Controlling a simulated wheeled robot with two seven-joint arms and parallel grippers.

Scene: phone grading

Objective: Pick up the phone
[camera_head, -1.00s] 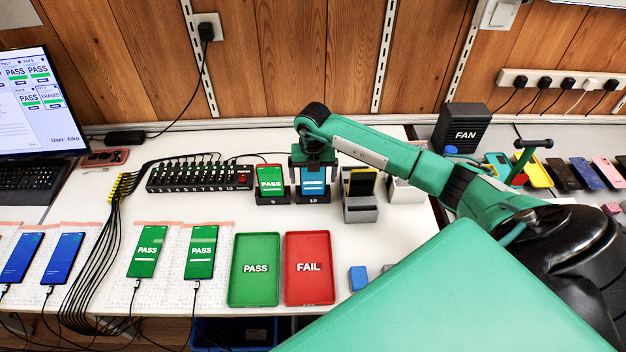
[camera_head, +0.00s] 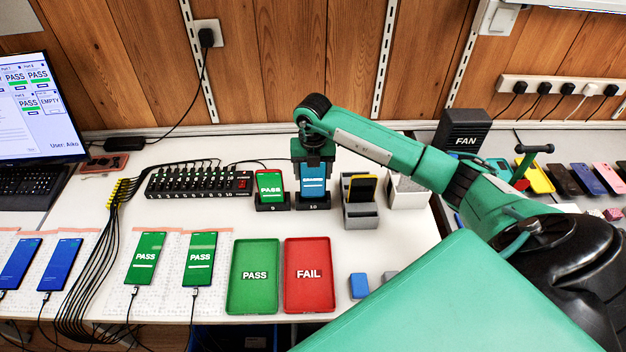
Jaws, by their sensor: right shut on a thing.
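The phone with a blue screen (camera_head: 313,186) is upright at the dock marked 10 (camera_head: 313,204). My right gripper (camera_head: 313,165) comes down from above and is shut on the upper part of this phone. The phone's top edge is hidden by the gripper. Whether its lower end is clear of the dock is too small to tell. Another phone with a green PASS screen (camera_head: 269,184) stands in the dock marked 9 just to the left. My left gripper is not in view.
A green PASS tray (camera_head: 255,300) and a red FAIL tray (camera_head: 309,300) lie in front of the docks. A grey holder (camera_head: 360,215) with a dark and yellow item stands to the right. Phones on cables (camera_head: 146,258) lie at left. A black hub (camera_head: 198,184) is behind.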

